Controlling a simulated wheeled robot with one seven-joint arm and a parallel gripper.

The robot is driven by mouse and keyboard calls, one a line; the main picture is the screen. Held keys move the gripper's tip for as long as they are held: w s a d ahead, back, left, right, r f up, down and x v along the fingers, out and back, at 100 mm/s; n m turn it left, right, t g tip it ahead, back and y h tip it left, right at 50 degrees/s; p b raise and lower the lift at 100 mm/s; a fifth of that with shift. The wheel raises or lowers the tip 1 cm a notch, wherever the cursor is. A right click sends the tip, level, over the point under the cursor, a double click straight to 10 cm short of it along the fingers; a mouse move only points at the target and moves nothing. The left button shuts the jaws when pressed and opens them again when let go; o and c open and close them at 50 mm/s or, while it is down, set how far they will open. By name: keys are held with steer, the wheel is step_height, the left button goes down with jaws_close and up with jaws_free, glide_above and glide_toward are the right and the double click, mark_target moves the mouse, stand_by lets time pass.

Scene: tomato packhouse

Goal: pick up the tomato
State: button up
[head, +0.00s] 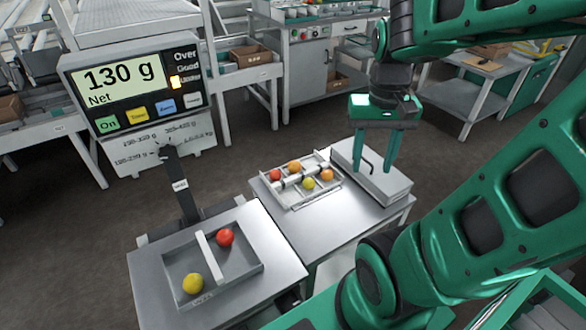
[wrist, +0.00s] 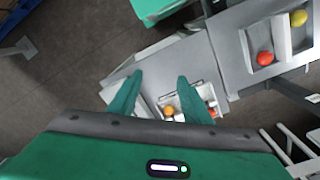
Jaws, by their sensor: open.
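My gripper (head: 375,168) is open and empty, held above a lidded grey box at the right of the middle table. In the wrist view its two fingers (wrist: 160,80) are spread, with nothing between them. Several tomatoes are in view. A red tomato (head: 225,237) and a yellow tomato (head: 192,284) lie in a divided tray (head: 258,272) on the near table, one on each side of the divider. A smaller tray (head: 291,207) left of my gripper holds a red (head: 275,175), a yellow (head: 309,183) and orange tomatoes (head: 294,167). Which tomato is meant cannot be told.
The grey box (head: 365,180) stands beside the smaller tray. A scale display (head: 125,85) reads 130 g net, with an amber light lit, on a post behind the near table. A bench (head: 312,50) and a side table (head: 475,85) stand farther back.

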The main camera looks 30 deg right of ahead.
steer(key=w+d+f+m, duration=0.1)
steer(key=w+d+f, duration=0.15)
steer(key=w, duration=1.25)
steer(key=m, duration=0.2)
glide_above(294, 161)
step_height(294, 161, down, 12)
step_height(294, 161, down, 11)
steer(key=shift+r, duration=0.1)
steer(key=c, duration=0.4)
